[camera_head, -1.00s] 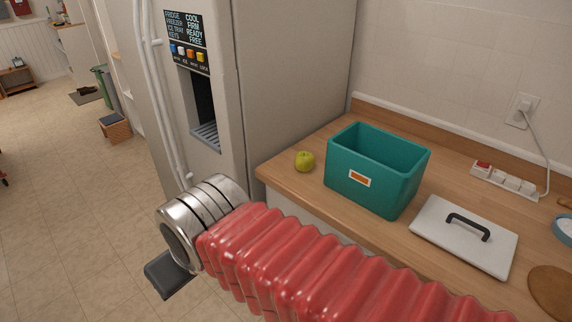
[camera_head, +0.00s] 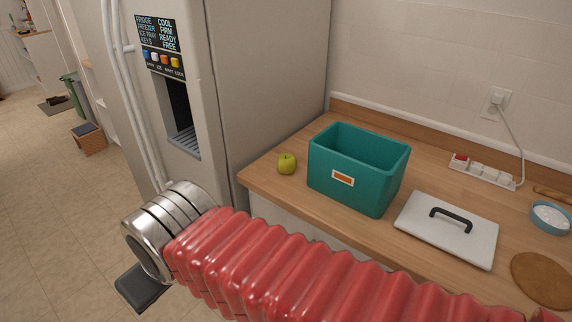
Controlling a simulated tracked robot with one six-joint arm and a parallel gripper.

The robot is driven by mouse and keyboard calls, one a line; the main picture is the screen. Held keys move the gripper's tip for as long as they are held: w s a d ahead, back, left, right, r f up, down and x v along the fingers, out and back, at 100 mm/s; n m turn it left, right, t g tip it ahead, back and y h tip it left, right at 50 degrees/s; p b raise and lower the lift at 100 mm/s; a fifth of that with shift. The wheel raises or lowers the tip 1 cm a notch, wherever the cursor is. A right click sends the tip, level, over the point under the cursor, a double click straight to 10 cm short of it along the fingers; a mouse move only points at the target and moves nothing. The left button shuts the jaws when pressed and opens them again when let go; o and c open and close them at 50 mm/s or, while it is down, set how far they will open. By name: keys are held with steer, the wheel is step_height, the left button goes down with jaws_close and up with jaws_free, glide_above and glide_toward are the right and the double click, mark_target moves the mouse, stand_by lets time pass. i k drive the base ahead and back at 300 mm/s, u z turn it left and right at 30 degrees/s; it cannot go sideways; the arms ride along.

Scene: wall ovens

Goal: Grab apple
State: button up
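A yellow-green apple (camera_head: 287,163) sits on the wooden counter near its left front corner, left of the teal bin and apart from it. My arm, with a red ribbed sleeve and a metal ring end, crosses the lower part of the picture. A dark flat part (camera_head: 143,287) shows below the metal end and looks like part of my gripper (camera_head: 143,287). It is lower and left of the apple, away from it. The fingers are mostly hidden behind my arm, so I cannot see whether they are open or shut.
The teal open bin (camera_head: 349,190) stands close to the apple's right. A white lid with a black handle (camera_head: 444,236), a power strip (camera_head: 484,171), a round brown board (camera_head: 543,279) and a blue bowl (camera_head: 551,219) lie farther right. The fridge (camera_head: 270,90) rises at the counter's left.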

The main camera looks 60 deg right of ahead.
mark_target(287, 163)
steer(key=i, duration=0.95)
steer(key=u, duration=0.05)
